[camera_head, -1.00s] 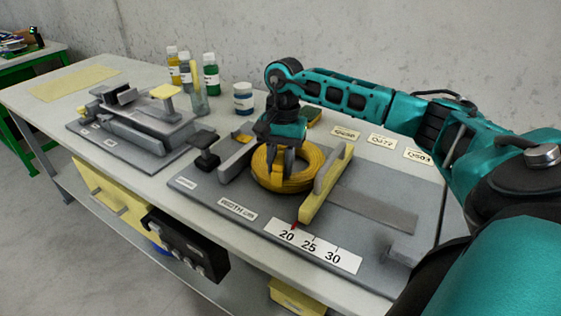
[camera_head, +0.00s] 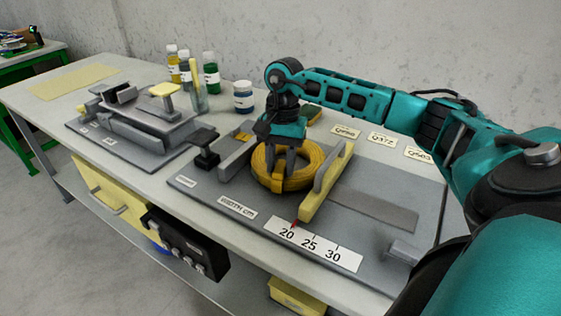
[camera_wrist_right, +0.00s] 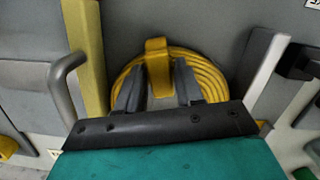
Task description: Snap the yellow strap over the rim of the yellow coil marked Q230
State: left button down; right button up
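The yellow coil (camera_head: 310,173) lies flat on the grey board, between a grey block and a yellow-edged bar. The yellow strap (camera_wrist_right: 157,66) lies over one side of the coil's ring in the wrist view. My right gripper (camera_head: 279,165) points down at the coil. In the wrist view its two dark fingers (camera_wrist_right: 158,82) stand apart, one on each side of the strap, with a small gap showing on both sides. The fingertips' height against the rim is hard to tell. No Q230 mark is readable on the coil. My left gripper is not in view.
The yellow-edged bar (camera_head: 326,181) with a grey handle stands close right of the coil, the grey block (camera_head: 236,158) close left. A scale (camera_head: 312,244) reads 20, 25, 30. Several bottles (camera_head: 210,73) and a second fixture (camera_head: 140,120) stand left. Label cards (camera_head: 383,140) lie behind.

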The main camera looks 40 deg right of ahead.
aim_at(281, 166)
jog(key=o, duration=0.6)
jog(key=shift+c, duration=0.2)
jog(key=shift+r+p, duration=2.5)
jog(key=shift+r, duration=1.05)
